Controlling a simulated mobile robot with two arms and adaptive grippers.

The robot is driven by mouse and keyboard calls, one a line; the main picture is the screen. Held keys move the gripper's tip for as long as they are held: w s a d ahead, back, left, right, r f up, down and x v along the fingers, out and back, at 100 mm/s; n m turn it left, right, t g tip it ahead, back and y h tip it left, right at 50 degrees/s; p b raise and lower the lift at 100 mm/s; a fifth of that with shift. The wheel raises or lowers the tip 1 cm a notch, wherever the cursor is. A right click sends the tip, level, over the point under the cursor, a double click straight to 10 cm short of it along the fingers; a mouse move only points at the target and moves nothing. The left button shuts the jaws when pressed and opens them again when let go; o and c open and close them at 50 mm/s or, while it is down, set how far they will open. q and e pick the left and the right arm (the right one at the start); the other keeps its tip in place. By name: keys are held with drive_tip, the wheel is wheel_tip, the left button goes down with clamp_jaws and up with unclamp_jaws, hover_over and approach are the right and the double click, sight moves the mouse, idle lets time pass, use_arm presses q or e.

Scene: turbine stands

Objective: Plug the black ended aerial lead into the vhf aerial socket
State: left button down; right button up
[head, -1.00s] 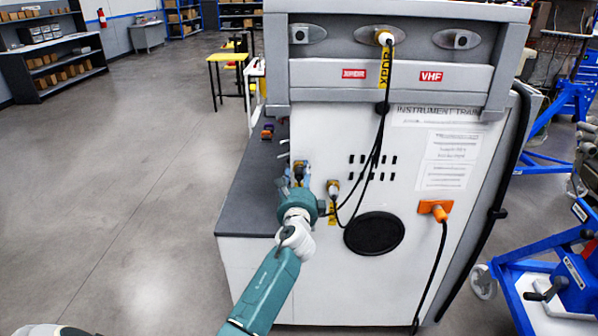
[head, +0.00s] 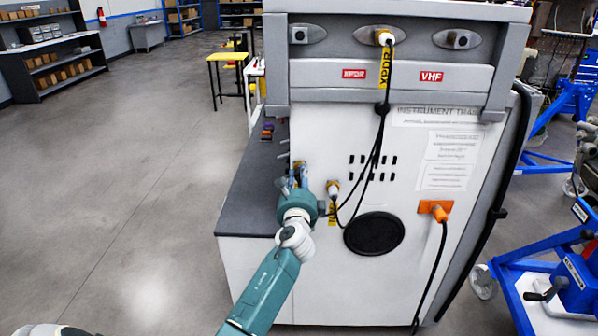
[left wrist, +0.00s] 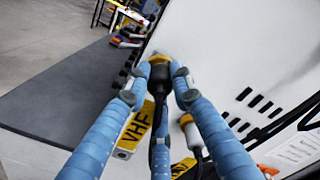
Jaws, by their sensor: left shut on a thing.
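A yellow tag reading VHF (left wrist: 138,127) hangs by the lead. In the head view my left gripper (head: 298,180) is low at the left side of the instrument trainer's white panel (head: 430,260); its arm hides part of the panel. Whether the lead's yellow tip touches the panel, I cannot tell. The vhf aerial socket (head: 461,40) is at the top right, above a red VHF label (head: 431,76), and looks empty. My right gripper is out of view.
A yellow-tagged lead (head: 386,75) is plugged into the top middle socket. The top left socket (head: 303,34) is empty. Another white-ended plug (head: 333,187) sits at the panel beside my gripper. An orange plug (head: 437,208) is lower right. Blue stands (head: 565,275) are at right.

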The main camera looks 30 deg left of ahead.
sight(299, 178)
use_arm(q)
drive_tip(key=shift+s+d+f, duration=0.1)
drive_tip(key=shift+s+d, duration=0.2)
drive_tip(key=shift+s, duration=0.2)
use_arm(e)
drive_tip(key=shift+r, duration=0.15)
use_arm(q)
drive_tip(key=shift+p+v, duration=0.6)
drive_tip(key=shift+v, duration=0.9)
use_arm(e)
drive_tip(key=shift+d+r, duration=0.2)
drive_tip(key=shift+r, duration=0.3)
